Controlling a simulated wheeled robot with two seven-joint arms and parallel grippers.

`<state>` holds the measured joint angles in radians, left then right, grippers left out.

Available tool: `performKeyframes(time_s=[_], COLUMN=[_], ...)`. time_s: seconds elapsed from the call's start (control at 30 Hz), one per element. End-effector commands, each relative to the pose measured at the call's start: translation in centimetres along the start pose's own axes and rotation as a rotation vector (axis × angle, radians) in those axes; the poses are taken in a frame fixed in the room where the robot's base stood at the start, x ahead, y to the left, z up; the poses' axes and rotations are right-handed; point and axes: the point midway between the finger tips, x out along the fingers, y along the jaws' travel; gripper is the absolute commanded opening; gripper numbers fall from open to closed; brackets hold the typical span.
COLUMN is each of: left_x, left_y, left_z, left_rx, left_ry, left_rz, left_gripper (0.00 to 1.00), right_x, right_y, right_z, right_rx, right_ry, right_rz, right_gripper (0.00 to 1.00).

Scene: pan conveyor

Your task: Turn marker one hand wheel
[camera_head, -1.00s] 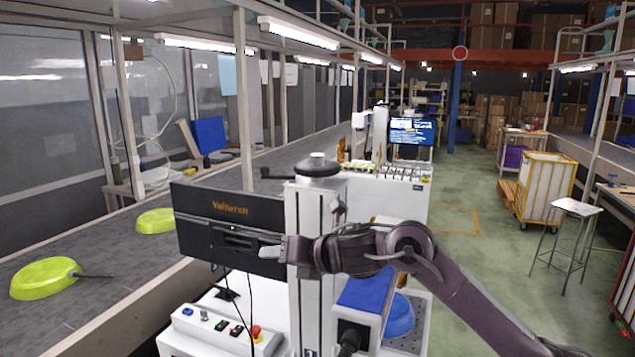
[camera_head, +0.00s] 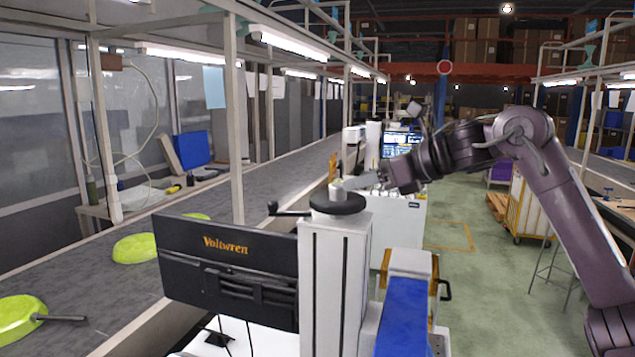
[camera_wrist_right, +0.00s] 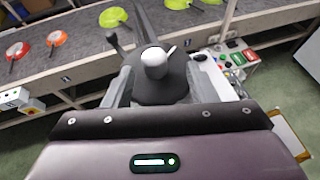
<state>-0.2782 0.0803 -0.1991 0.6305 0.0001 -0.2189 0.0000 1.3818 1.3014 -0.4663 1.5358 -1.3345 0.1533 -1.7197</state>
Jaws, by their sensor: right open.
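The marker's black hand wheel (camera_head: 350,206) lies flat on top of a white column (camera_head: 330,285). It has a pale hub (camera_head: 336,189) and a crank handle (camera_head: 288,209) that sticks out to the left. My right gripper (camera_head: 358,184) comes in from the right, at the height of the hub. In the right wrist view the wheel (camera_wrist_right: 160,92) and its hub (camera_wrist_right: 155,62) lie between the open fingers of my right gripper (camera_wrist_right: 160,72). I cannot tell whether either finger touches the wheel. My left gripper is not in view.
A black Voltwren panel (camera_head: 225,262) stands left of the column. A blue-topped unit (camera_head: 404,310) stands to its right. A conveyor (camera_head: 75,275) with green pans (camera_head: 135,248) runs along the left. The floor to the right is green and mostly open.

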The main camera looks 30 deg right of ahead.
Motion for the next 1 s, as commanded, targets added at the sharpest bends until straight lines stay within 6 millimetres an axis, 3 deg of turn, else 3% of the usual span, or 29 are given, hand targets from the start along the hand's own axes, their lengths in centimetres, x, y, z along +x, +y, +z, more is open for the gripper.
performKeyframes(time_s=[0.07,0.17,0.4,0.47,0.57,0.8,0.9,1.0], left_x=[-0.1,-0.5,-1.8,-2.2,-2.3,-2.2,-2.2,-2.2], left_y=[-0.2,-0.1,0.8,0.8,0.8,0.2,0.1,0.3], left_z=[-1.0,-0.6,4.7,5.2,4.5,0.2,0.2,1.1], left_rx=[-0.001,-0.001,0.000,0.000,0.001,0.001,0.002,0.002], left_ry=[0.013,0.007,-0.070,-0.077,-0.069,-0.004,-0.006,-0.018], left_rz=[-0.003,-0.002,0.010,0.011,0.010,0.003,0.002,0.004], left_gripper=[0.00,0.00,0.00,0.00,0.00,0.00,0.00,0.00], right_x=[0.2,1.4,5.3,6.1,7.0,7.6,7.6,7.6], right_y=[-0.1,0.0,0.0,0.0,0.0,-0.1,-0.1,-0.1], right_z=[0.1,0.2,0.2,0.2,0.2,0.1,0.1,0.1], right_rx=[-0.002,-0.001,0.000,0.001,0.000,-0.001,-0.001,-0.001], right_ry=[-0.001,0.001,0.001,0.001,-0.001,-0.002,-0.002,-0.002], right_rz=[0.000,0.001,0.001,0.001,0.001,-0.002,-0.002,-0.002], right_gripper=[0.52,0.52,0.52,0.52,0.52,0.52,0.52,0.40])
